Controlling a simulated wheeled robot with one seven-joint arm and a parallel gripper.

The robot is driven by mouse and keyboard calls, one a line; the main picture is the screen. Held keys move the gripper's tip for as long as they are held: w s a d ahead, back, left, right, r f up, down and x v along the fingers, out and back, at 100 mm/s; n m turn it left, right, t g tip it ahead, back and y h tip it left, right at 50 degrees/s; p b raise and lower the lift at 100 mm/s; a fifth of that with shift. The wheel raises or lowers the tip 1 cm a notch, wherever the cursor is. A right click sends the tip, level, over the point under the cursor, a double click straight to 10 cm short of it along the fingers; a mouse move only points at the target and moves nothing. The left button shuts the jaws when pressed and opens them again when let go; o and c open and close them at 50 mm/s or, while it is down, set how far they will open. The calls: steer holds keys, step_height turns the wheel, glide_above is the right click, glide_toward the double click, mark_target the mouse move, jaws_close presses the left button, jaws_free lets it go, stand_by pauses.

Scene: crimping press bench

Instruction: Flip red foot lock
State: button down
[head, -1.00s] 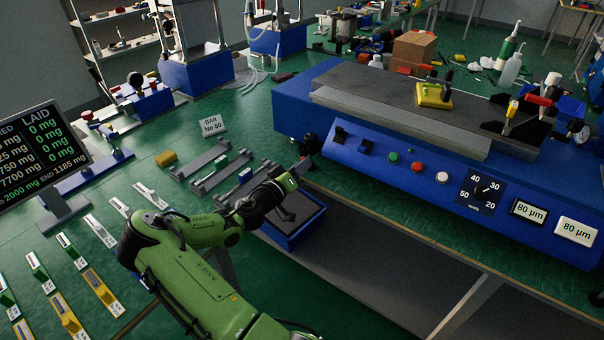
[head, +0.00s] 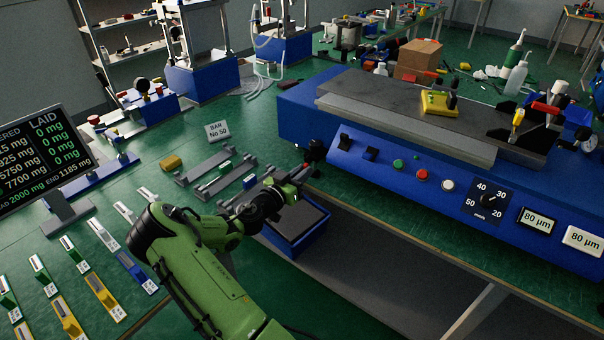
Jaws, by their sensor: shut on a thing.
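My gripper (head: 298,176) is at the end of my green arm, low by the front left corner of the blue press-like machine (head: 420,190). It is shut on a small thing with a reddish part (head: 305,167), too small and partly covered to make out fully. A black knob (head: 316,148) on the machine's corner stands just beyond the fingertips; I cannot tell whether they touch. No part is clearly readable as a red foot lock. A red handle (head: 546,107) shows at the machine's far right, well apart from my gripper.
A screen (head: 45,160) stands at the left. Several labelled bars lie in front of it.

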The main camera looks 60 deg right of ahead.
steer(key=shift+f, duration=0.1)
stand_by(0.3)
steer(key=c, duration=1.1)
jaws_free()
steer(key=a, duration=0.5)
steer(key=w+a+p, duration=0.1)
steer(key=a, duration=0.4)
steer(key=w+a+p, duration=0.1)
steer(key=a, duration=0.4)
steer(key=shift+w+a, duration=0.25)
steer(key=shift+a, duration=0.05)
